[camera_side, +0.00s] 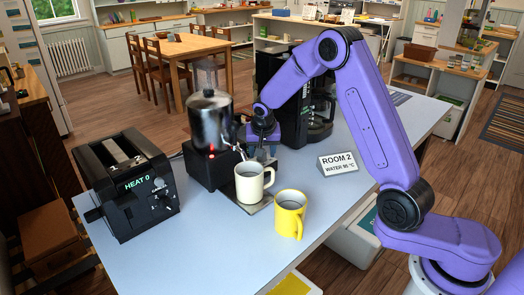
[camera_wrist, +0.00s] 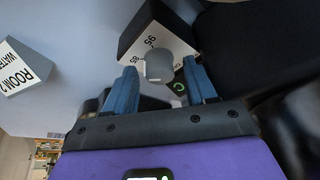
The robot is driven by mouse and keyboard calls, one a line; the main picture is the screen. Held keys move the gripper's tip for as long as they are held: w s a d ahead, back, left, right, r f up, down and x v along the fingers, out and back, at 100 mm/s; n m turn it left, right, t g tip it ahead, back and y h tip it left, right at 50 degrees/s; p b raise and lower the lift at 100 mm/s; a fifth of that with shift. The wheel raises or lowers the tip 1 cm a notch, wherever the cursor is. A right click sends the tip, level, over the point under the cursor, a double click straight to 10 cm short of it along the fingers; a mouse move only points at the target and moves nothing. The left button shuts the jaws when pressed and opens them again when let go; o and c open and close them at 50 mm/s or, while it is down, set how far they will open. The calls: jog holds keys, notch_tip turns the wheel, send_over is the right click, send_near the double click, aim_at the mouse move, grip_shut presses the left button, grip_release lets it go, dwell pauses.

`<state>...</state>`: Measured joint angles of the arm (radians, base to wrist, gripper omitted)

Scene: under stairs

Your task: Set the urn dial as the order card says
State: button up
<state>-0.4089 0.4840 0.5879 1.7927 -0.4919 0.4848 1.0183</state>
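The order card (camera_side: 341,162) stands on the counter and reads "ROOM 2", with a water temperature line that looks like 95 °C. It also shows at the left of the wrist view (camera_wrist: 24,68). The metal urn (camera_side: 210,118) sits on a black base with a red light. In the wrist view, the grey dial knob (camera_wrist: 158,66) is on a pale face marked 95 and 85. My gripper (camera_wrist: 160,72) is open, with a blue finger on each side of the knob and gaps visible. In the side view, my gripper (camera_side: 263,142) is beside the urn and hides the dial.
A cream mug (camera_side: 250,184) stands below the urn's tap, with a yellow mug (camera_side: 290,213) in front. A black coffee maker (camera_side: 290,100) stands close behind my gripper. The counter's front right is clear.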

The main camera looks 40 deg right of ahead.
jog(key=shift+r, duration=0.1)
jog(key=v, duration=1.7)
jog(key=shift+r, duration=0.15)
jog(key=shift+w+a, duration=0.1)
jog(key=w+d+n+g+y, duration=0.35)
jog(key=w+d+n, duration=0.2)
jog(key=n, duration=0.75)
jog(key=shift+n+h, duration=0.3)
jog(key=shift+h, duration=0.05)
jog(key=f, duration=1.1)
jog(key=a+f, duration=0.1)
jog(key=f, duration=0.4)
jog(key=shift+f, duration=0.25)
jog(key=c, duration=1.1)
